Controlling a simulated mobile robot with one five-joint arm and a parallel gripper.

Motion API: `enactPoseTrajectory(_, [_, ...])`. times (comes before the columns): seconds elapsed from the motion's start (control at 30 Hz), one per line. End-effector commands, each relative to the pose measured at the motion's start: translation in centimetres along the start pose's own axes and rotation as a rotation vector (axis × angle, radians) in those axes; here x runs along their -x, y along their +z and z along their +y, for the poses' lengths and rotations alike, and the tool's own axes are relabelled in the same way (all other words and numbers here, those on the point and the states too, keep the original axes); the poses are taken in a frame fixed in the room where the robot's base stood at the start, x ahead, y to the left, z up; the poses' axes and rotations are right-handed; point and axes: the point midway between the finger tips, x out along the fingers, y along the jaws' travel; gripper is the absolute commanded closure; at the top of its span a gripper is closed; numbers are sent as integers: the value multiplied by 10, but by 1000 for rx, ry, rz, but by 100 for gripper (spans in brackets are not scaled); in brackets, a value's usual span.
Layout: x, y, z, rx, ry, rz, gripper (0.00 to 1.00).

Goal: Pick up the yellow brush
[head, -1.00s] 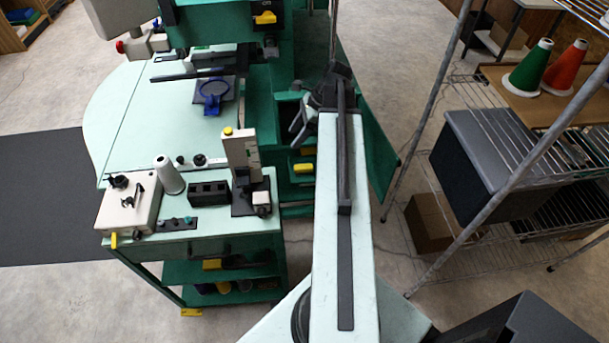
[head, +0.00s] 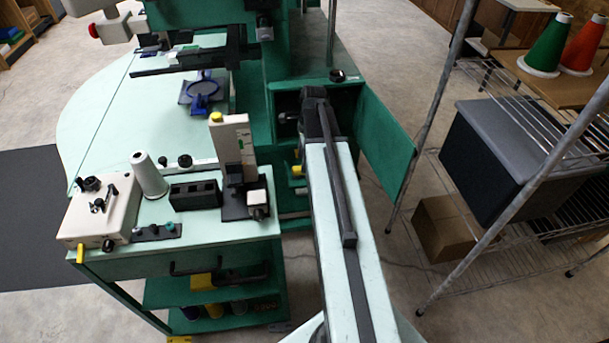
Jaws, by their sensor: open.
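My gripper (head: 292,118) is at the far end of my pale arm, in front of the open green cabinet compartment. My own arm hides most of it; the jaws are open, and I see nothing held. A small yellow thing (head: 299,170) shows just left of my arm, below the gripper, in the lower part of the green cabinet. It is partly covered by my arm, and I cannot tell whether it is the yellow brush. Another yellow thing (head: 203,283) lies on the lower shelf of the green cart, also too unclear to name.
The green cabinet door (head: 385,150) stands open right of my arm. A green cart (head: 200,238) with a white cone, black blocks and a control box (head: 100,210) is at left. A wire rack (head: 470,240) with a dark bin (head: 510,150) stands right. Floor shows between door and rack.

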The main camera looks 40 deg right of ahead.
Motion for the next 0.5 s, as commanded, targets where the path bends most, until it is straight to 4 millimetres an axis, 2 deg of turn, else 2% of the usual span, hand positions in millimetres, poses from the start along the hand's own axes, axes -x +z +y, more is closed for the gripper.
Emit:
enactPoseTrajectory(0.3, [-49,-3,1,3,0,-1,45])
enactPoseTrajectory(0.4, [-54,-2,1,3,0,-1,45])
enactPoseTrajectory(0.5, [-51,-2,1,3,0,-1,45])
